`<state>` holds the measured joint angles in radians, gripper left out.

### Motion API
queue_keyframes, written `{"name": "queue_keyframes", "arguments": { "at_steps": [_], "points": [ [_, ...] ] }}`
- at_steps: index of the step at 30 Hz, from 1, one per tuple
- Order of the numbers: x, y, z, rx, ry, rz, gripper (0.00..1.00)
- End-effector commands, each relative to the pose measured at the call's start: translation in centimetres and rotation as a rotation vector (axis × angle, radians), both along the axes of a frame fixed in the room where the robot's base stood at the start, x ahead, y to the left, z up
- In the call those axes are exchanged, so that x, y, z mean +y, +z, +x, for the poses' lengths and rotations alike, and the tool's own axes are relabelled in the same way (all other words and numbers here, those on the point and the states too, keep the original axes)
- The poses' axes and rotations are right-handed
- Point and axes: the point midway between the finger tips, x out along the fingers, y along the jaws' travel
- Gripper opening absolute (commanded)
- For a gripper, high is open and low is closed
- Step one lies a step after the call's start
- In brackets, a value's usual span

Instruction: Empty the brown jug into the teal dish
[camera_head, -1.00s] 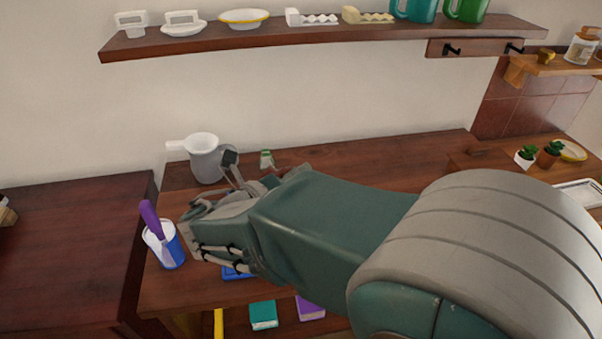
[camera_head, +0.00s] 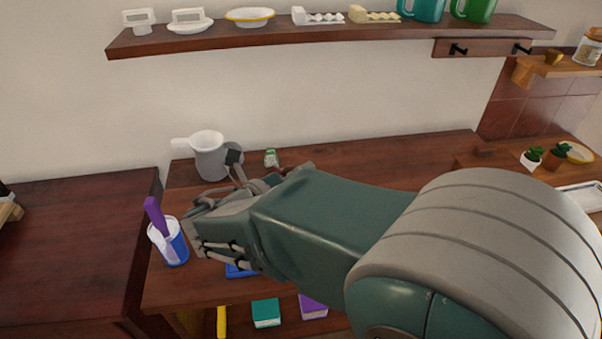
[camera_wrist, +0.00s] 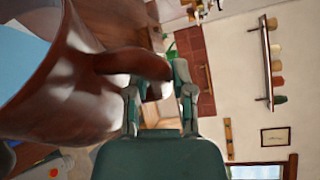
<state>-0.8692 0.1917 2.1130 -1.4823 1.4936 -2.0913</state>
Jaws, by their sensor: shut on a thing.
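The brown jug (camera_wrist: 75,85) fills the left of the wrist view, glossy and close. Its handle (camera_wrist: 135,63) lies between the fingers of my gripper (camera_wrist: 157,88), which is shut on it. A pale blue surface (camera_wrist: 22,50) shows at the jug's upper left; I cannot tell whether it is the jug's inside or something behind it. In the head view my gripper (camera_head: 212,228) is over the wooden counter, and my arm hides the jug. I cannot make out the teal dish in either view.
A white-and-blue cup (camera_head: 176,248) with a purple-handled utensil stands just left of my gripper. A grey pitcher (camera_head: 210,160) stands behind it. A blue item (camera_head: 238,271) shows partly below it. A wall shelf (camera_head: 330,36) runs above.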

Motion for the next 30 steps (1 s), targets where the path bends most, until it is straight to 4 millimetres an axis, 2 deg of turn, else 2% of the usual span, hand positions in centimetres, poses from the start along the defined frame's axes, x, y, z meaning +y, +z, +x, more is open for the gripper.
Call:
{"name": "queue_keyframes", "arguments": {
  "at_steps": [13,30],
  "points": [
    [1.05,-0.24,0.34,0.031,0.001,-0.091,0.0],
    [1.04,-0.23,0.35,0.032,0.001,-0.096,0.0]
  ]
}}
